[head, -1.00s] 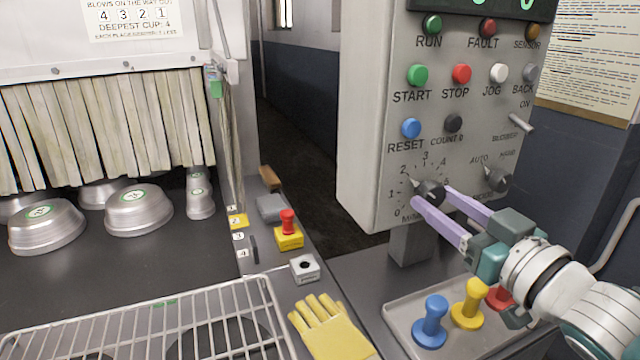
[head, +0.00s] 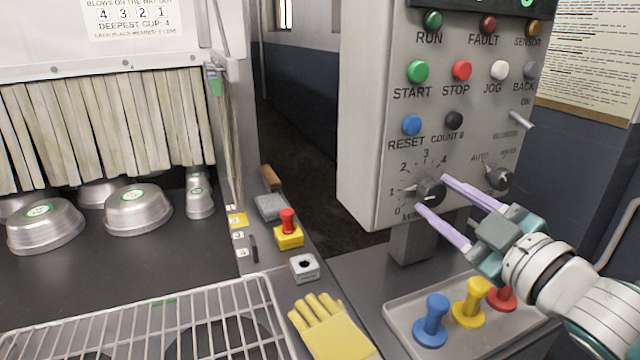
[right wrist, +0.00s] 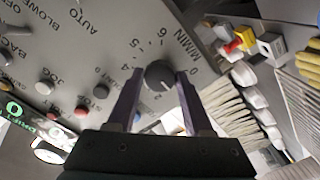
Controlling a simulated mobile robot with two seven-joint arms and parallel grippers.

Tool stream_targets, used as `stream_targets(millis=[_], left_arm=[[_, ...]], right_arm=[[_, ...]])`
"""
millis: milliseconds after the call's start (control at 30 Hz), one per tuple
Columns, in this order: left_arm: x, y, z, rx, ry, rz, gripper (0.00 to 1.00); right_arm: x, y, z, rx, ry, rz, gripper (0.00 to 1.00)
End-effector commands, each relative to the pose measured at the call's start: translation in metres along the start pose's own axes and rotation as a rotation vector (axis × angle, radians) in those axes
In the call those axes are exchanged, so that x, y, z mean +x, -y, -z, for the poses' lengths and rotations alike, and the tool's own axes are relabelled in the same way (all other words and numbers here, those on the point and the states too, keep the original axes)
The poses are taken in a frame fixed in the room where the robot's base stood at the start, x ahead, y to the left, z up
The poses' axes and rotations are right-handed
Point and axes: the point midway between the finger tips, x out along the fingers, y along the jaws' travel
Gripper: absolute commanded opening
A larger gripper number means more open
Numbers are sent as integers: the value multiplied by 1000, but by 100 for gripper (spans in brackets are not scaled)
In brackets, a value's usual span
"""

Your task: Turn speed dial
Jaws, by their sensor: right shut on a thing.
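The speed dial (head: 430,192) is a dark round knob low on the grey control panel, with a scale of numbers around it. Its light pointer points left, close to the 1. My right gripper (head: 431,193) is shut on the dial, with one lilac finger at its lower left and one at its upper right. In the right wrist view the dial (right wrist: 159,75) sits between the two fingertips, beside the scale numbers and the M/MIN lettering. My left gripper is not in view.
The AUTO selector knob (head: 499,178) is close to the right of the dial. Coloured buttons such as the blue RESET (head: 411,126) are above. A tray (head: 398,312) with blue, yellow and red knobbed pieces lies below my right arm. A yellow glove (head: 330,325) lies left of it.

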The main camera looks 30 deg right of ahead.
Motion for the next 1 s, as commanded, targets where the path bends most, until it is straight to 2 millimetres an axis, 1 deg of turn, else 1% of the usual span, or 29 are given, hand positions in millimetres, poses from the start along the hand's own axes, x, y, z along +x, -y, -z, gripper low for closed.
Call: stream_targets(millis=[167, 567, 600, 833, 1000], left_arm=[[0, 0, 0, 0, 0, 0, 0], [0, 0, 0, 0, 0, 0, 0], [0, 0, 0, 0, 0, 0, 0], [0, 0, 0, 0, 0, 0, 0], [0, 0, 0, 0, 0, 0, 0]], right_arm=[[0, 0, 0, -30, 1, 0, 0], [0, 0, 0, -35, 1, 0, 0], [0, 0, 0, -35, 1, 0, 54], [0, 0, 0, -34, 1, 0, 80], [0, 0, 0, -34, 0, 0, 81]])
